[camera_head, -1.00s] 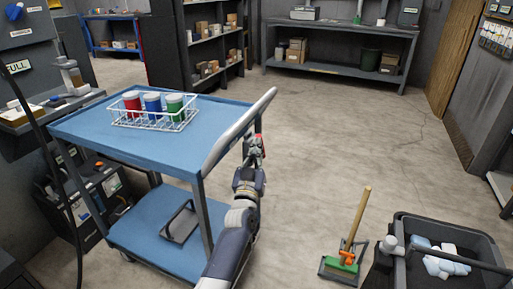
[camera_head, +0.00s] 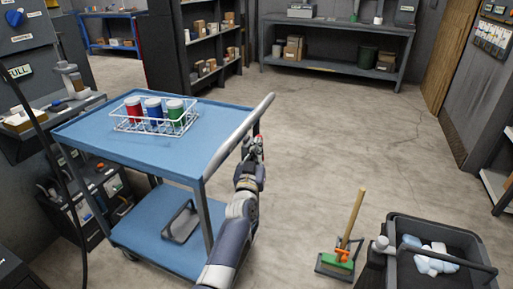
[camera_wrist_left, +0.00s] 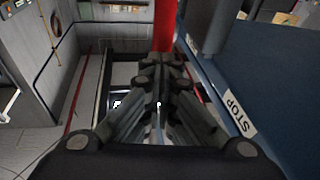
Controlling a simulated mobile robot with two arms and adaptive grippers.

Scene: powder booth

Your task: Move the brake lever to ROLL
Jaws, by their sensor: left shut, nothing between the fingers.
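The blue cart (camera_head: 95,135) stands at the left with a grey push handle (camera_head: 240,138) along its right end. My left gripper (camera_head: 256,143) is just beyond that handle, at the cart's right end. In the left wrist view, the left gripper (camera_wrist_left: 160,65) is shut with nothing between its fingers. A red brake lever (camera_wrist_left: 164,25) stands right behind the fingertips there; its lower part is hidden, and I cannot tell whether they touch. A white STOP label (camera_wrist_left: 238,115) is on the blue cart side (camera_wrist_left: 275,90), right of the fingers. No ROLL label shows. My right gripper is out of view.
A wire basket (camera_head: 152,128) with red, blue and green jars sits on the cart. A black tray (camera_head: 180,222) is on its lower shelf. A broom with a dustpan (camera_head: 340,262) and a dark bin (camera_head: 455,265) stand at the right. The floor behind the cart is clear.

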